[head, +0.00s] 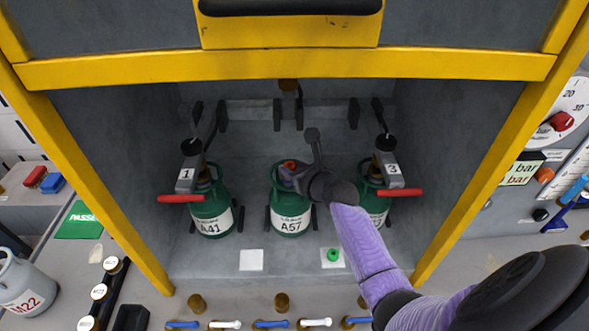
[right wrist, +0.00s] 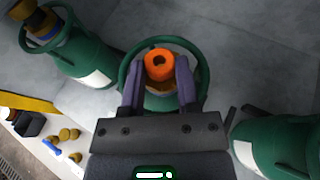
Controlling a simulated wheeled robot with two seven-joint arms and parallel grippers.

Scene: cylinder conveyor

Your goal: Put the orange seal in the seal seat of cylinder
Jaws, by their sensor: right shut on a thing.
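The orange seal (right wrist: 159,64) is a small ring with a hole, held between the two purple fingers of my right gripper (right wrist: 158,88) in the right wrist view. It is right over the top of the middle green cylinder A57 (head: 291,212), inside its collar ring. The seal shows as a small orange spot in the head view (head: 289,165), and my right gripper (head: 293,170) reaches in from the right there. Whether the seal touches the seat is hidden. My left gripper is not in view.
Cylinder A41 (head: 212,213) stands to the left, and another green cylinder (head: 373,203) to the right, partly behind my arm; both carry red-handled fittings marked 1 and 3. Yellow frame posts flank the bay.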

